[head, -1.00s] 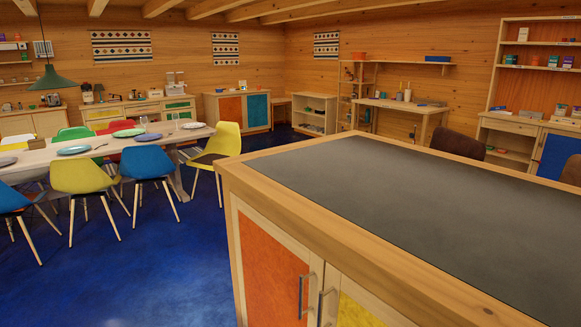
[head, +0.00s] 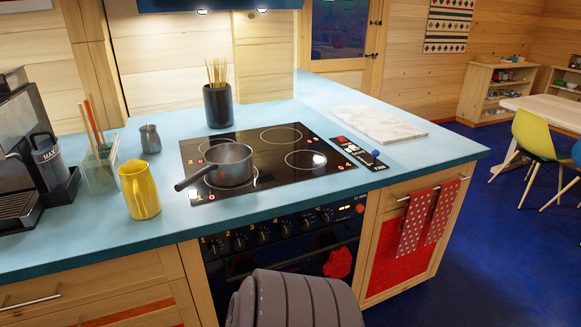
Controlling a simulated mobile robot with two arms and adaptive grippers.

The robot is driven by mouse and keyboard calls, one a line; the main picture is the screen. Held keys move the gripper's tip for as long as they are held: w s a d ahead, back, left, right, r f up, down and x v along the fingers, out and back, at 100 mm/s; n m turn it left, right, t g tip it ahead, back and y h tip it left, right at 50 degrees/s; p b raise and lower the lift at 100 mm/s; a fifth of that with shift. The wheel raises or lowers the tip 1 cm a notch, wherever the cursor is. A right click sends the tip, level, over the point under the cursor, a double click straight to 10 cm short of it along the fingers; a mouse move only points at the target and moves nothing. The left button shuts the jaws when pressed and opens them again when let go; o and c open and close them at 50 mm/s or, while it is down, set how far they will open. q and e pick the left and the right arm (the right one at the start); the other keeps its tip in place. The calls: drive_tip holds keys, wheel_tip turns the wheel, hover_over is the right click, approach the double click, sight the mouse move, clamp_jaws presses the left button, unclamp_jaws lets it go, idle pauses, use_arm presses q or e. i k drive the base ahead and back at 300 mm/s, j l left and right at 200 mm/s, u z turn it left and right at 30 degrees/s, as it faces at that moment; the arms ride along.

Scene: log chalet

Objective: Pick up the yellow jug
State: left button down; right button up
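The yellow jug (head: 140,190) stands upright on the blue countertop (head: 100,237), near its front edge at the left. Its handle side faces left and overlaps the clear holder behind it. Nothing touches it from my side. Neither of my grippers shows in the head view. A dark grey ribbed part at the bottom centre seems to be part of my own arm.
A dark saucepan (head: 228,166) sits on the black hob (head: 275,140), its handle pointing left. A coffee machine (head: 25,150), a clear utensil holder (head: 98,172), a small metal pitcher (head: 150,139) and a dark utensil pot (head: 217,106) stand nearby. A marble board (head: 378,123) lies right.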

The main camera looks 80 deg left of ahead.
sight(140, 195)
drive_tip(key=k+j+u, duration=0.1)
drive_tip(key=u, duration=3.5)
drive_tip(key=i+j+z, duration=0.1)
drive_tip(key=j, duration=0.3)
drive_tip(key=i+j+z, duration=0.1)
drive_tip(key=j, duration=0.3)
drive_tip(key=i+j+z, duration=0.1)
drive_tip(key=j, duration=0.35)
drive_tip(key=i, duration=0.1)
